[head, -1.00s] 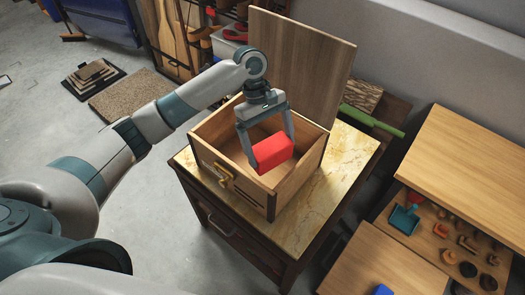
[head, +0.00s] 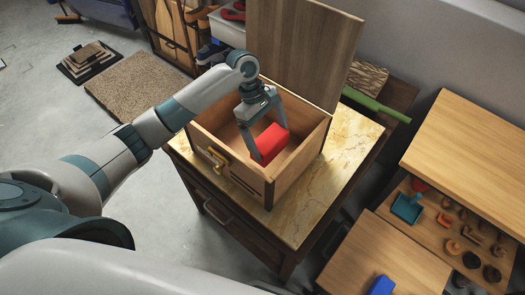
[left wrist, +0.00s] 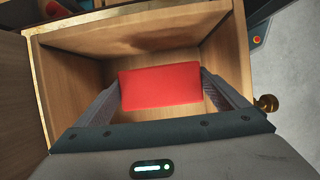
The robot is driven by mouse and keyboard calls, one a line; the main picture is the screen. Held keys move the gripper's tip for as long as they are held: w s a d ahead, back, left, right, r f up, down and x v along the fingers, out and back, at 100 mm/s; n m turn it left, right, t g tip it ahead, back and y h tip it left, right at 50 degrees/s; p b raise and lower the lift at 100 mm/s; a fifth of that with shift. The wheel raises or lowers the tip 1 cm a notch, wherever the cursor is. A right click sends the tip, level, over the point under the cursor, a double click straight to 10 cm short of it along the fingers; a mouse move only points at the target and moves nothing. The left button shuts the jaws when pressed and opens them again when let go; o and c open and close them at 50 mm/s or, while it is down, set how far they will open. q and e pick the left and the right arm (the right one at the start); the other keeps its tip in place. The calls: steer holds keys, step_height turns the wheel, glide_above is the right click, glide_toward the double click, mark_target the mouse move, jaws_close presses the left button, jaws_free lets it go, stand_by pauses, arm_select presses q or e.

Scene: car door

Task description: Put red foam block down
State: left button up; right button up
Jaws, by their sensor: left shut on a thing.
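The red foam block (head: 271,141) is held between the fingers of my left gripper (head: 268,143), inside the open wooden box. In the left wrist view the red block (left wrist: 160,86) sits between the two fingers, with the box's inner walls around it. The wooden box (head: 241,181) stands on a marble-topped cabinet, its lid (head: 305,50) raised at the back. I cannot tell whether the block touches the box floor. My right gripper is not in view.
The cabinet's marble top (head: 345,150) has bare room right of the box. A brass latch (head: 218,160) sticks out at the box front. A wooden workbench (head: 470,140) with small items and a blue block (head: 381,285) stands at the right.

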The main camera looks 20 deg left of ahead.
arm_select(q)
steer(key=shift+f+p, duration=0.45)
steer(key=shift+f, duration=2.3)
steer(key=shift+f+p, duration=0.35)
steer(key=shift+f, duration=1.5)
steer(key=o, duration=0.7)
steer(key=shift+f, duration=0.15)
steer(key=shift+o, duration=0.2)
steer(key=b+v, duration=0.2)
steer(key=v, duration=1)
steer(key=shift+d, duration=0.1)
